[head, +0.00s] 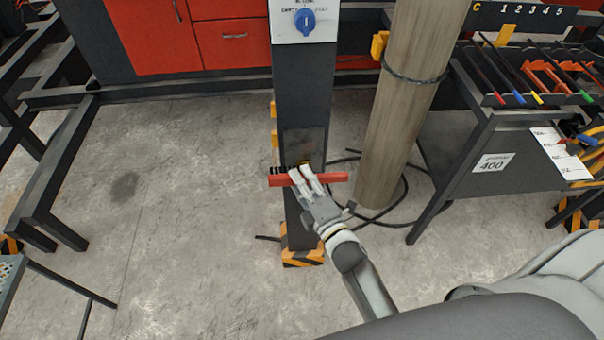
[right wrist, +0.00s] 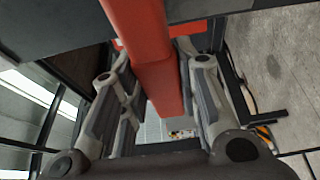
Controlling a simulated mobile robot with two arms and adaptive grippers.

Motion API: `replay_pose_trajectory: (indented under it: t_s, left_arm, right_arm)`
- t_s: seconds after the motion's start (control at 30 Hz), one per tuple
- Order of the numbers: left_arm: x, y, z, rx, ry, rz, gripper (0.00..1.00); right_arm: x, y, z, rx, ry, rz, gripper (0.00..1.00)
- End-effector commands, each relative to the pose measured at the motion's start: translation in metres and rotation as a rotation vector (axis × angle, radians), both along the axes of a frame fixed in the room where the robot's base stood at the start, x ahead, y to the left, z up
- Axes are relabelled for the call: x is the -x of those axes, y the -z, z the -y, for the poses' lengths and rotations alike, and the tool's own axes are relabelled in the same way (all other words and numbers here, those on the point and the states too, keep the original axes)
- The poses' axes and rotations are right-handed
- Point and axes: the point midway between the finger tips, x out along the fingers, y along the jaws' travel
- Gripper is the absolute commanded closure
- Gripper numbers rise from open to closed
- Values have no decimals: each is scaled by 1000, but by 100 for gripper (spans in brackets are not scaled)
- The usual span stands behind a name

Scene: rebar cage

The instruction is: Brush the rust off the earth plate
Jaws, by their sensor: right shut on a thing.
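The earth plate (head: 304,143) is a dark, brownish panel on the front of a dark upright post (head: 301,85). A brush with a red handle (head: 335,177) and black bristles (head: 279,170) lies crosswise in front of the post, at the plate's lower edge. My right gripper (head: 309,179) is shut around the handle. The right wrist view shows the red handle (right wrist: 152,72) between the two fingers. I cannot tell whether the bristles touch the plate, and the gripper and brush hide its lower part. My left gripper is not in view.
A round wooden-looking column (head: 408,110) stands right of the post, with black cable (head: 392,222) on the floor around it. A rack bench (head: 470,165) with coloured tools is at the right.

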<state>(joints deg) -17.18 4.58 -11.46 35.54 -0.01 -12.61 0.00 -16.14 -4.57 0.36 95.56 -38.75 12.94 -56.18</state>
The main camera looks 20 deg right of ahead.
Motion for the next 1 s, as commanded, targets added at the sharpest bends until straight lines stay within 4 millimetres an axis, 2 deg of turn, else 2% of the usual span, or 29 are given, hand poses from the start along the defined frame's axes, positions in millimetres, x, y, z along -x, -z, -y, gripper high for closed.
replay_pose_trajectory:
  t_s: [0.43, 0.53, 0.67, 1.0]
  left_arm:
    - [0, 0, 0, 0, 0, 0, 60]
    - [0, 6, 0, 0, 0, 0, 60]
    - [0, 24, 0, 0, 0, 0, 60]
    - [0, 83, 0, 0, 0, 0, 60]
  right_arm:
    - [0, 0, 0, 0, 0, 2, 89]
    - [0, 3, 1, -22, -1, 7, 89]
    - [-1, 15, 2, -119, -2, 30, 89]
    - [-2, 42, 21, -556, -3, 152, 89]
